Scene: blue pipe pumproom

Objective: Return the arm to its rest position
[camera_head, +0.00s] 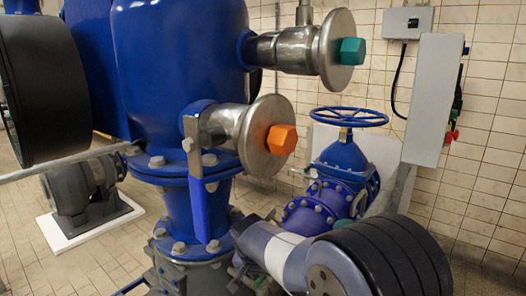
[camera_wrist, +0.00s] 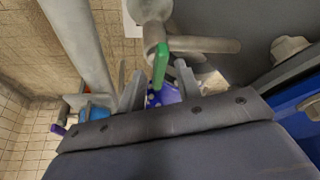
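My arm reaches in from the lower right in the head view. My gripper is at its far end, low beside the blue pipework and partly hidden there. In the wrist view my gripper (camera_wrist: 159,90) has its two grey fingers apart. A green bar (camera_wrist: 160,66) shows in the gap between them. I cannot tell its distance from the fingers, and no grip on it shows.
A large blue vessel (camera_head: 180,60) carries pipe stubs with a teal hex cap (camera_head: 352,51) and an orange hex cap (camera_head: 281,140). A blue lever (camera_head: 207,205) hangs below. A blue handwheel (camera_head: 348,117) stands behind my arm. A grey cabinet (camera_head: 432,100) is at right; tiled floor (camera_head: 100,268) lies left.

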